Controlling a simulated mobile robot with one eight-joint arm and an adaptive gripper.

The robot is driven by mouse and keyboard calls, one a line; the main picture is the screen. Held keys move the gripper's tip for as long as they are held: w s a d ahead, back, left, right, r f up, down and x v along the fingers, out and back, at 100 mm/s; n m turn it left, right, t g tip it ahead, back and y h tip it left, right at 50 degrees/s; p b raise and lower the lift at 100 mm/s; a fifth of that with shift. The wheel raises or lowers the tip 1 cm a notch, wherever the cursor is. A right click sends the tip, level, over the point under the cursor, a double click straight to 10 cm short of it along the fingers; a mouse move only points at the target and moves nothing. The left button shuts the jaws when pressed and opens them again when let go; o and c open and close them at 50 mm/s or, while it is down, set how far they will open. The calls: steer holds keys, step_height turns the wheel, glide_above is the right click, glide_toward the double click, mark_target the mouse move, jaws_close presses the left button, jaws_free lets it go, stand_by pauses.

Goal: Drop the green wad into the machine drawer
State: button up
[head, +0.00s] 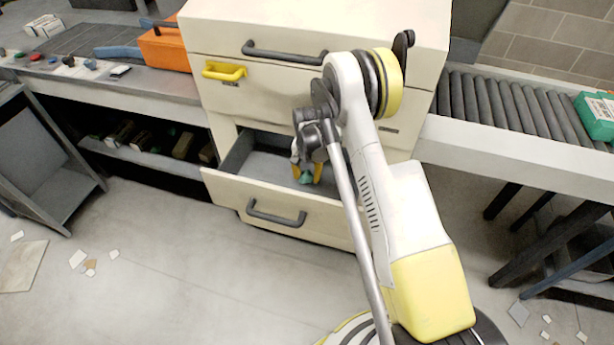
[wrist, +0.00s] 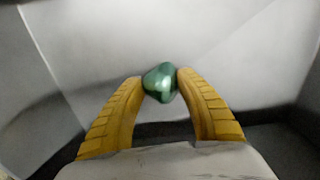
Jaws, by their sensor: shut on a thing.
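The green wad (wrist: 160,83) is a small, shiny, rounded lump pinched between the two yellow fingertips of my gripper (wrist: 160,85) in the wrist view. In the head view my gripper (head: 306,172) is at the open machine drawer (head: 285,220), within its opening, with the green wad (head: 306,178) at its tips. The drawer is the pulled-out bottom one of a cream cabinet, with a dark handle on its front. Its visible floor is grey and bare. My arm hides the drawer's right part. I cannot tell how far the wad is above the drawer floor.
The cabinet (head: 235,110) has closed upper drawers with dark and yellow handles. A roller conveyor (head: 510,110) with a green box (head: 598,115) is at right. An orange case (head: 165,50) sits on the left bench. Scraps (head: 78,258) lie on the floor.

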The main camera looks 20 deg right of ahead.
mark_target(307, 173)
steer(key=shift+f+b, duration=0.45)
steer(key=shift+f, duration=0.1)
steer(key=o, duration=0.8)
steer(key=shift+r, duration=0.1)
steer(key=shift+c, duration=0.2)
step_height(307, 173, up, 13)
steer(key=p, duration=0.5)
